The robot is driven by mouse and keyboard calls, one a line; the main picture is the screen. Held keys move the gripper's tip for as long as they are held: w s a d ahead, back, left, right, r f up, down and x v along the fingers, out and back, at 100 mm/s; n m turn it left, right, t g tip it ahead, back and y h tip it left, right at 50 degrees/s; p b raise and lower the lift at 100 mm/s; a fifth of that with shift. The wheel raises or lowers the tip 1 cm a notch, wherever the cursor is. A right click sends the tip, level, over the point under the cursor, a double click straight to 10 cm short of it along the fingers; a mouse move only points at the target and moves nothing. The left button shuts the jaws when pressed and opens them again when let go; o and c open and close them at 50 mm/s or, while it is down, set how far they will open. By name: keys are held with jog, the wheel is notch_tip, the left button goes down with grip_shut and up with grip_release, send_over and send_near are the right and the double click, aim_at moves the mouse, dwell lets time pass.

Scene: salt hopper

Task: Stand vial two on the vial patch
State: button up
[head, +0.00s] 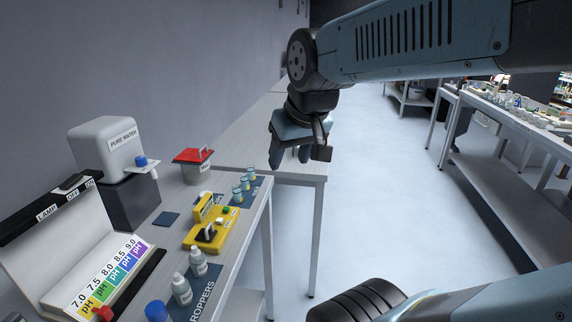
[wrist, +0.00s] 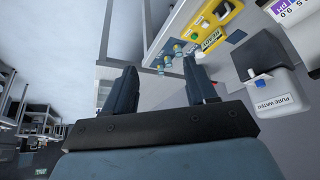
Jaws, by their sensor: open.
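Three small vials with bluish tops stand in a row on a dark blue mat (head: 257,184) near the bench's right edge: a far one (head: 251,173), a middle one (head: 244,183) and a near one (head: 237,195). I cannot read any number on them. They also show beyond my fingers in the wrist view (wrist: 168,58). A small bare dark blue square (head: 166,219) lies in front of the water dispenser; I cannot tell whether this is the vial patch. My gripper (head: 289,158) is open and empty, raised to the right of and beyond the vials, touching nothing.
A yellow device (head: 212,232) stands near the vials. A red-lidded container (head: 193,167) and the pure water dispenser (head: 104,147) stand behind. Dropper bottles (head: 198,262) and a pH lamp box (head: 60,245) are nearer. The far bench (head: 247,137) has bare room.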

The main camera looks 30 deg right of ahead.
jog(key=s, duration=0.2)
jog(key=s+a, duration=0.1)
jog(key=shift+s+a+f, duration=0.1)
jog(key=shift+s+f, duration=0.15)
jog(key=shift+s, duration=0.05)
dwell(1.1)
jog(key=shift+s+a, duration=0.1)
